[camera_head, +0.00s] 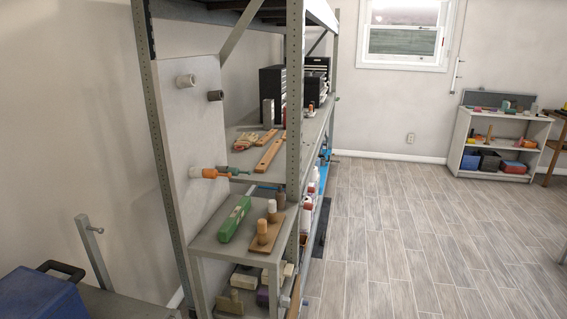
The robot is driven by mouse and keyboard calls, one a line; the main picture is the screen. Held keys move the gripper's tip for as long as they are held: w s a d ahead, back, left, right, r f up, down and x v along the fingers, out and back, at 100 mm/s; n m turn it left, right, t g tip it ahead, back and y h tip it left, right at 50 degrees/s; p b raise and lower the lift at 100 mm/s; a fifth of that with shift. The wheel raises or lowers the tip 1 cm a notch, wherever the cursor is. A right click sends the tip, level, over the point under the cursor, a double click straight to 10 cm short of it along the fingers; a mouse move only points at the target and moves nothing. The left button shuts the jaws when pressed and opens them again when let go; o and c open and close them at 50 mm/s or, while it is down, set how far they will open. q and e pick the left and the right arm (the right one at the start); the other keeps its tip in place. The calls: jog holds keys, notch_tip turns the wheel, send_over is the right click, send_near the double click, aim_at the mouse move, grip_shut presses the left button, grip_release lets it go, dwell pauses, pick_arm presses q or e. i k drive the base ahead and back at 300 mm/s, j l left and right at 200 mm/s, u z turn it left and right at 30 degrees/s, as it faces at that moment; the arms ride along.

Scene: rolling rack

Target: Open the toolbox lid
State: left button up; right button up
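A blue box (42,302) with a black handle (62,268) is at the lower left edge of the head view, partly cut off. It looks like a toolbox, and the visible part does not show clearly whether its lid is shut. It seems to sit on a grey surface (128,306). Neither of my grippers is in view.
A grey metal rack (296,120) stands at centre, holding black drawer cases (272,85), a green tool (235,219) and wooden-handled tools. A white shelf unit (462,140) with small boxes stands at the far right. The wood-plank floor (420,240) right of the rack is clear.

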aim_at(317, 78)
jog(key=i+l+z, duration=0.9)
jog(key=i+z, duration=0.6)
jog(key=i, duration=0.15)
jog(key=i+u, duration=0.2)
jog(key=i, duration=0.4)
jog(key=i+l+u, duration=0.2)
jog(key=i, duration=0.4)
jog(key=i+u, duration=0.2)
jog(key=i, duration=0.4)
jog(key=i+u, duration=0.25)
jog(key=i, duration=0.3)
jog(key=i+u, duration=0.25)
jog(key=i, duration=0.3)
jog(key=i+l+u, duration=0.25)
jog(key=i, duration=0.3)
jog(key=i+u, duration=0.25)
jog(key=i, duration=0.2)
jog(key=i+l+u, duration=0.3)
jog(key=i, duration=0.15)
jog(key=j, duration=0.1)
